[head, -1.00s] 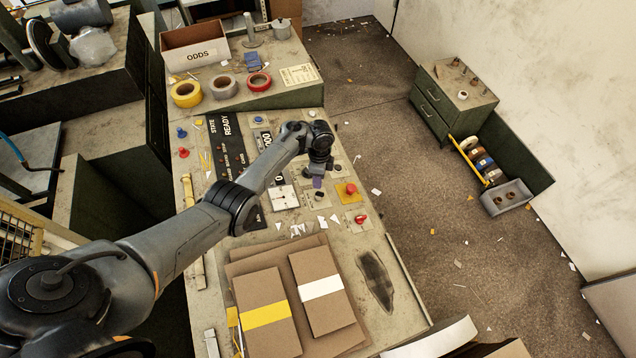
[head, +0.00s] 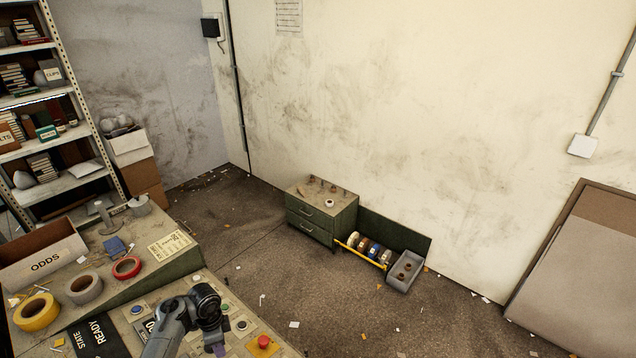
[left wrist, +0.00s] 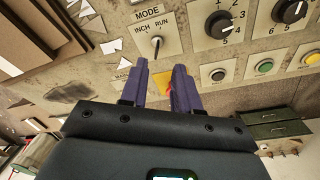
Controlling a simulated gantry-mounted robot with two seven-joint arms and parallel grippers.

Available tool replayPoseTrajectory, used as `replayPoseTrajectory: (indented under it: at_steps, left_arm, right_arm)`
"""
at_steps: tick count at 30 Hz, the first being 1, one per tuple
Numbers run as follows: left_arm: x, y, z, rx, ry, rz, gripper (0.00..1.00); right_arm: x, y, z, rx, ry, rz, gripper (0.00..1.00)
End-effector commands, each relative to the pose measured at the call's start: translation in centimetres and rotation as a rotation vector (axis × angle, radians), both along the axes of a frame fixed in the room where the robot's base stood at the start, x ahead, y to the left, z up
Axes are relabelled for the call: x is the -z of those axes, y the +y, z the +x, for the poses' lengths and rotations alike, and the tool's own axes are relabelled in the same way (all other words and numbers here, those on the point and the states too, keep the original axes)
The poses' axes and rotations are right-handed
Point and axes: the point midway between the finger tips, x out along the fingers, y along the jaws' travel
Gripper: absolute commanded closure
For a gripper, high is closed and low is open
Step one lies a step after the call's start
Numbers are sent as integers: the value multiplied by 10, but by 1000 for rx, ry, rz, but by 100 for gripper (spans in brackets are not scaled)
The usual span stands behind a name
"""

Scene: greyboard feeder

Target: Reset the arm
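My left arm reaches over the control panel (head: 240,318) at the lower left of the head view. Its gripper (head: 217,349) points down beside the red button on a yellow base (head: 263,344), cut by the bottom edge. In the left wrist view the two purple fingers (left wrist: 162,80) stand apart with nothing held between them. Part of a yellow plate with something red shows behind the fingers. The MODE switch (left wrist: 157,44), marked INCH and RUN, lies just beyond the fingertips. My right gripper is out of view.
Dials (left wrist: 220,24) and buttons (left wrist: 264,67) sit close to the fingers in the left wrist view. Tape rolls (head: 84,288) and an ODDS box (head: 45,260) stand on the bench. A green drawer cabinet (head: 322,215) stands against the wall, with open floor before it.

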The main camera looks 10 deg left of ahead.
Motion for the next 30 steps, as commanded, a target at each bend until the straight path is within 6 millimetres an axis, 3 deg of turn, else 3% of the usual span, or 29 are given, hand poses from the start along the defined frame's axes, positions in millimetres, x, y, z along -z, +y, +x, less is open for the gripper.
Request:
replayPoseTrajectory:
  at_steps: [8, 14, 24, 30]
  left_arm:
    - [-2, -3, -50, -183, -82, 155, 69]
    - [-31, -39, -110, -350, -197, 199, 69]
    - [-133, -120, -228, -641, -337, 62, 69]
    - [-186, -144, -272, -771, -357, -32, 69]
  right_arm:
    - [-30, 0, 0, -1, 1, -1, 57]
    - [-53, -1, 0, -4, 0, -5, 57]
    - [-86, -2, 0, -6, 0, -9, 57]
    - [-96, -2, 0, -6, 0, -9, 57]
